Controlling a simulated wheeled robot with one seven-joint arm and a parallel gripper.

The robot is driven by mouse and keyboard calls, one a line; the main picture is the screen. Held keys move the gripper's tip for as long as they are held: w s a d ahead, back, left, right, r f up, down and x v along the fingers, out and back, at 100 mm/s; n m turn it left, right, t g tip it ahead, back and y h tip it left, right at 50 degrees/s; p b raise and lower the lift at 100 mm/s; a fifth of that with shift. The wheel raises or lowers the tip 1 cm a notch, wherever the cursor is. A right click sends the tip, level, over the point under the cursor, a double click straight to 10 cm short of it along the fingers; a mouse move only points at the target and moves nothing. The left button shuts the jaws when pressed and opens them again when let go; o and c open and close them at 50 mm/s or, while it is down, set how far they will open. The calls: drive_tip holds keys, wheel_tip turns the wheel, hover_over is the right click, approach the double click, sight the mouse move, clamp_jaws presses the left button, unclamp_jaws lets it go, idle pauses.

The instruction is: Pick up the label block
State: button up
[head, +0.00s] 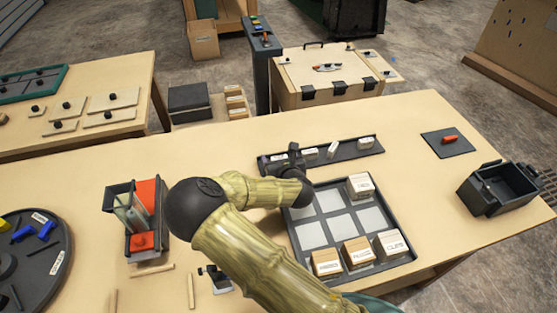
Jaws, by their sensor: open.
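Small white label blocks stand on a long dark rack (350,150) behind the tray: a left one (310,155), a middle one (333,150) and a right one (366,142). Their print is too small to read. My gripper (284,163) is over the left end of the rack, left of the left block. Its dark body and my arm hide that end, so I cannot tell whether a block is between the fingers. The gripper is open.
A dark tray (290,232) with pale square cells holds several labelled wooden boxes, one at its back right (360,186). A red-and-dark stand (143,215) is left of my arm. A dark open bin (500,188) sits at right. The table between rack and right mat (447,143) is clear.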

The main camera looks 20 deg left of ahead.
sight(279, 157)
idle(0.3)
drive_tip(key=c, duration=1)
drive_tip(key=shift+c, duration=0.2)
drive_tip(key=shift+r, duration=0.1)
wheel_tip(279, 157, up, 10)
drive_tip(key=shift+f, duration=0.1)
